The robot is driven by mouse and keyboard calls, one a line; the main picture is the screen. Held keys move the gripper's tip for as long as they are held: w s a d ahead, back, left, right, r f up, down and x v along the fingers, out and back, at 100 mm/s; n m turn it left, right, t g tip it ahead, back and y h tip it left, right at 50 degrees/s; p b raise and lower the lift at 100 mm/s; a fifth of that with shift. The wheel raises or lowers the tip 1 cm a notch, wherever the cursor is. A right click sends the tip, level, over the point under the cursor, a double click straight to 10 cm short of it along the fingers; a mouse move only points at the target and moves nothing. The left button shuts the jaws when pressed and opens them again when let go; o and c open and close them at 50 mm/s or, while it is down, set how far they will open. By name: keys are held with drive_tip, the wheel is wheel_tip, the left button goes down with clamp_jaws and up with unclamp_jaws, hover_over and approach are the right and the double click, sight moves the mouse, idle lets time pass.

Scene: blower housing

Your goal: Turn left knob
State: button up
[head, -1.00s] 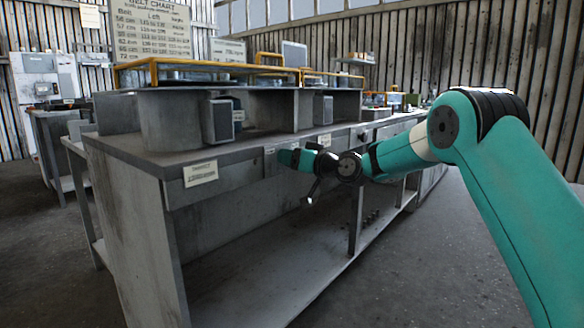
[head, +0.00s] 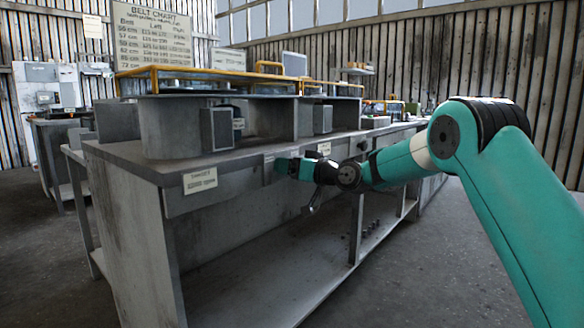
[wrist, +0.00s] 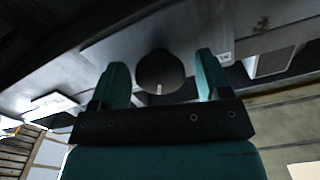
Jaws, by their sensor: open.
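A round dark knob (wrist: 160,70) with a small pale mark at its lower edge sits on the grey panel in the wrist view. My gripper (wrist: 162,62) is open, with one teal finger on each side of the knob. Gaps show between the knob and both fingers, so I see no contact. In the head view my gripper (head: 282,166) reaches the front panel of the long bench (head: 225,188), and the knob is hidden behind it. A small dark round shape (head: 363,145) on the panel further right may be another knob.
A white label (head: 200,181) hangs on the bench's left front. Blower housings with a speaker-like grey box (head: 217,128) stand on the benchtop under a yellow rail (head: 155,78). A lower shelf (head: 270,285) runs underneath. The floor in front is clear.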

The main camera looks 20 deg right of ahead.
drive_tip(key=v, duration=1.7)
drive_tip(key=shift+s, duration=0.15)
